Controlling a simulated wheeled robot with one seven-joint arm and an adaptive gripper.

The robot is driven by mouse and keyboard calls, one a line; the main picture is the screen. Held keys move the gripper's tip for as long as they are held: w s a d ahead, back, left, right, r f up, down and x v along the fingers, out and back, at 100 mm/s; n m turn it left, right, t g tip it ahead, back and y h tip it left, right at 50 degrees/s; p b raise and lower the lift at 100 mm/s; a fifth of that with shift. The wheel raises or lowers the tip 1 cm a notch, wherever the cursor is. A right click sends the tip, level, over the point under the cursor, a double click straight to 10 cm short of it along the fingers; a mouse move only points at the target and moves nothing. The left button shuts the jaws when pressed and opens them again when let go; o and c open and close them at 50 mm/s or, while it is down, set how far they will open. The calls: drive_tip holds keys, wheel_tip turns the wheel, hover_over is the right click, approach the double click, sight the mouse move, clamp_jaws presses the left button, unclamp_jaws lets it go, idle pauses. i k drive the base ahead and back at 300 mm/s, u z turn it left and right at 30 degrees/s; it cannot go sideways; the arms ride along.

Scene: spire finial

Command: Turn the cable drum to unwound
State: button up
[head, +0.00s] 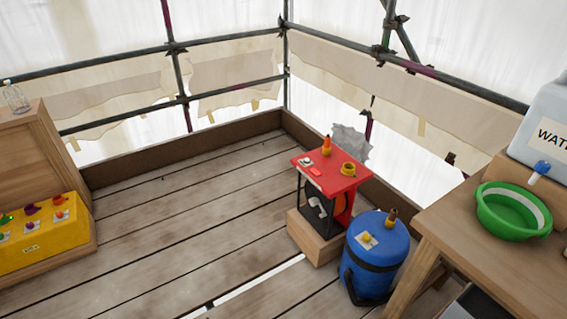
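I cannot tell for sure which thing is the cable drum. A blue drum-shaped body (377,256) with dark bands stands on the planks at the lower right. On its top are a small plate with a yellow knob (367,237) and an upright brown-orange peg (391,217). No wound cable is clearly visible on it. A red-topped stand (330,176) is beside it on a wooden block, with a yellow ring (348,169), an orange upright piece (327,146) and a small white-and-red control. Dark and white shapes inside the stand are too small to tell. My gripper is not in view.
A wooden table (475,235) at right holds a green basin (513,210) and a water container (545,122). A yellow box (44,233) with coloured knobs is at left by a wooden cabinet (30,150). Scaffold rails close the back. The middle planks (190,215) are clear.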

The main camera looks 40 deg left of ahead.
sight(318, 201)
drive_tip(key=u, duration=1.65)
drive_tip(key=k, duration=0.6)
drive_tip(key=u, duration=0.95)
drive_tip(key=i, duration=0.75)
drive_tip(key=z, duration=0.55)
drive_tip(key=i, duration=0.85)
drive_tip(key=z, duration=0.75)
